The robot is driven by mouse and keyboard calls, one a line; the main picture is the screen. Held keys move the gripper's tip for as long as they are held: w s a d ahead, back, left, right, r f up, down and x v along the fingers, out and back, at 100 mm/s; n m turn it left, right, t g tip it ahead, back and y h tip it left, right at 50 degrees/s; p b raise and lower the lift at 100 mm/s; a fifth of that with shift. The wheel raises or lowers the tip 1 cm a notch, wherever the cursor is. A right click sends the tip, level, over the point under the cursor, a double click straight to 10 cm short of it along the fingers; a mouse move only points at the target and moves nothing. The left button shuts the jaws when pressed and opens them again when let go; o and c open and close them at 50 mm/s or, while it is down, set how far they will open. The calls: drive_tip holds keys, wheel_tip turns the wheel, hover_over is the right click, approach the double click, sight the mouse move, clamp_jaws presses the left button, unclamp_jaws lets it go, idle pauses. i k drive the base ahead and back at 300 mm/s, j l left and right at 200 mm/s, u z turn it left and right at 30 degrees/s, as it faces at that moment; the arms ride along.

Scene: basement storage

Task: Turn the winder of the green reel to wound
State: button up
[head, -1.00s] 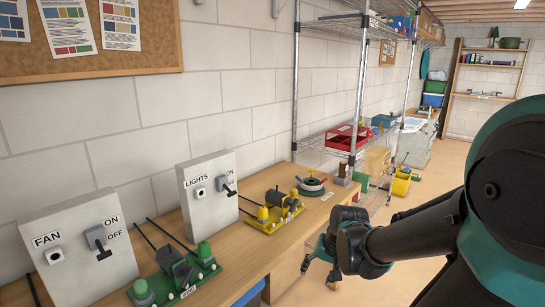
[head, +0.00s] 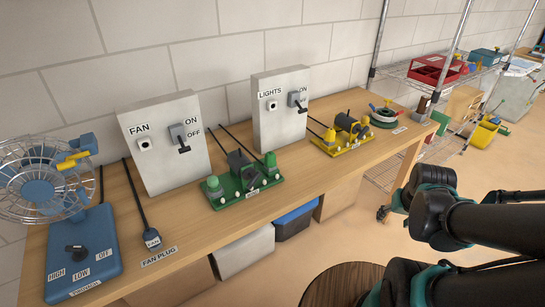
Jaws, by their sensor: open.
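Parts of my dark and teal arm show at the right and bottom right, in front of and apart from the bench.
A green device with two round green posts (head: 245,184) and a yellow device (head: 343,137) stand left of the reel. Behind them are the FAN box (head: 160,150) and the LIGHTS box (head: 280,125). A blue fan (head: 75,230) stands far left. A round stool (head: 340,287) is in front.

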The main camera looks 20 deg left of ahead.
sight(249, 173)
drive_tip(key=u, duration=1.3)
